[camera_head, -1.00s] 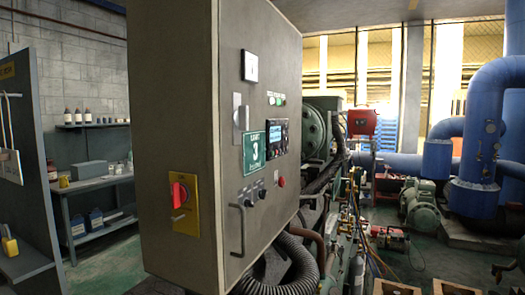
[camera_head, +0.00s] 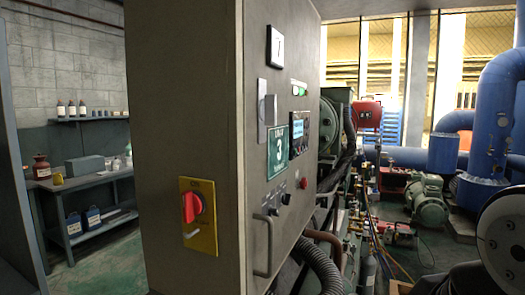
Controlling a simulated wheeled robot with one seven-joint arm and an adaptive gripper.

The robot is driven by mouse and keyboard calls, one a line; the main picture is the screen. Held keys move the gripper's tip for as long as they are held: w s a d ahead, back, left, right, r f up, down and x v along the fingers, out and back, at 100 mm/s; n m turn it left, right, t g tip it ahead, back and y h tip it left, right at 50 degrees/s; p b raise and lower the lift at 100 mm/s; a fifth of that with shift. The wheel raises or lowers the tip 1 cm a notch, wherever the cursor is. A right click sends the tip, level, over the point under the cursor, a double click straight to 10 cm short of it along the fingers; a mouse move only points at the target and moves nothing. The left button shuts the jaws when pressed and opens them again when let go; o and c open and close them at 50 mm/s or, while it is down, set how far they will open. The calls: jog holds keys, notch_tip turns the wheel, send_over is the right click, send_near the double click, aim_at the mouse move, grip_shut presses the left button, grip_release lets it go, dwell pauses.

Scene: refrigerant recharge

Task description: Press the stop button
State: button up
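A grey control cabinet (camera_head: 185,100) fills the middle of the head view, close in front of me. On its right-hand face, seen at a steep angle, is a small round red button (camera_head: 304,183), low and toward the far edge. Small black knobs (camera_head: 286,198) sit to its left. A red rotary switch on a yellow plate (camera_head: 197,210) is on the cabinet's left face. My gripper is not in view; a rounded part of my arm shows at the lower right.
A metal handle (camera_head: 264,245) sticks out from the cabinet's lower face. A corrugated hose (camera_head: 322,268) hangs below it. Pumps (camera_head: 427,203) and blue pipes (camera_head: 490,130) stand at the right. A shelf and workbench (camera_head: 95,178) are at the left.

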grip_shut()
dwell(1.0)
